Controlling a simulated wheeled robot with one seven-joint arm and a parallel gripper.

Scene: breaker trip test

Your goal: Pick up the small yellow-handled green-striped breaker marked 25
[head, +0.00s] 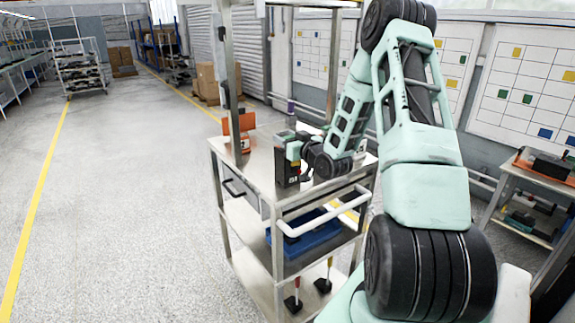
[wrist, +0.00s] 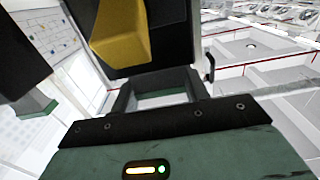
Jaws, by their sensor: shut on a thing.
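A dark breaker (wrist: 165,40) with a yellow handle (wrist: 120,32) fills the top of the wrist view, close to the camera. Its green stripe and number cannot be made out there. My gripper (head: 293,152) is shut on this breaker, over the metal top of the cart (head: 262,150) in the head view. A dark box with small red marks (head: 282,168) shows just below and left of the gripper. I cannot tell whether it is the held breaker or a separate thing.
An orange item (head: 240,124) stands at the back left of the cart top, near an upright post. A blue tray (head: 305,232) is on the shelf below. A second bench (head: 545,180) stands at the right. The floor left of the cart is clear.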

